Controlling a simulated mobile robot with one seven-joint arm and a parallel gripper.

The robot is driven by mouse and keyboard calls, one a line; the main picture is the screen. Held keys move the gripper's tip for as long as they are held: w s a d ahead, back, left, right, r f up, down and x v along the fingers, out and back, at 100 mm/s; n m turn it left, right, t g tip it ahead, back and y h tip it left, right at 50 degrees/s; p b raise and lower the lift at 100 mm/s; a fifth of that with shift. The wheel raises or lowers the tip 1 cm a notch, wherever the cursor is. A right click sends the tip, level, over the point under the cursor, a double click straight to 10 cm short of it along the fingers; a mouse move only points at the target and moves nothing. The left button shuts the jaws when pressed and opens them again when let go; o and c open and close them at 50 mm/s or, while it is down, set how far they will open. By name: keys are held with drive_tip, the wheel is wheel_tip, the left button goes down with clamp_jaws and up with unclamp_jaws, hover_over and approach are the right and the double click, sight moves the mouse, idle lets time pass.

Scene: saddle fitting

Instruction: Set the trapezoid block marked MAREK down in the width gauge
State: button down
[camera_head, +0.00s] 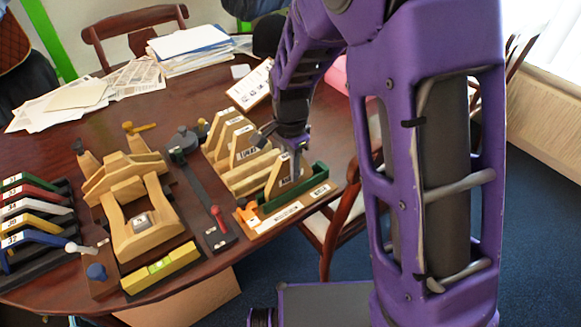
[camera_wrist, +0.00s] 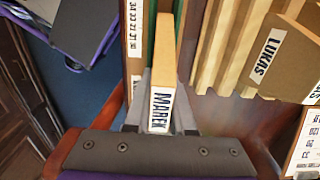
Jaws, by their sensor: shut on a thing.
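The trapezoid block marked MAREK (camera_wrist: 165,60) is pale wood with a white name label. It is between the two fingers of my gripper (camera_wrist: 160,115), which is shut on it. In the head view my gripper (camera_head: 291,145) points down at the right part of the table, with the block (camera_head: 275,182) below it. What I take for the width gauge (camera_head: 305,191) has a green wall and a white label strip. The green wall runs close beside the block, also in the wrist view (camera_wrist: 151,30). I cannot tell whether the block touches the gauge floor.
A rack of other wooden trapezoid blocks (camera_head: 232,135) stands just left of the gauge; one marked LUKAS (camera_wrist: 285,55) is near my gripper. A wooden saddle fixture (camera_head: 150,225) and coloured angled pieces (camera_head: 35,215) stand further left. The table's edge is close on the right.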

drive_tip(key=shift+f, duration=0.45)
idle(0.4)
idle(0.9)
drive_tip(key=c, duration=0.7)
unclamp_jaws()
drive_tip(key=shift+o, duration=0.4)
drive_tip(key=o, duration=0.3)
drive_tip(key=shift+o, duration=0.2)
drive_tip(key=shift+r+p, duration=2)
drive_tip(key=shift+r, duration=0.5)
drive_tip(key=shift+r, duration=0.1)
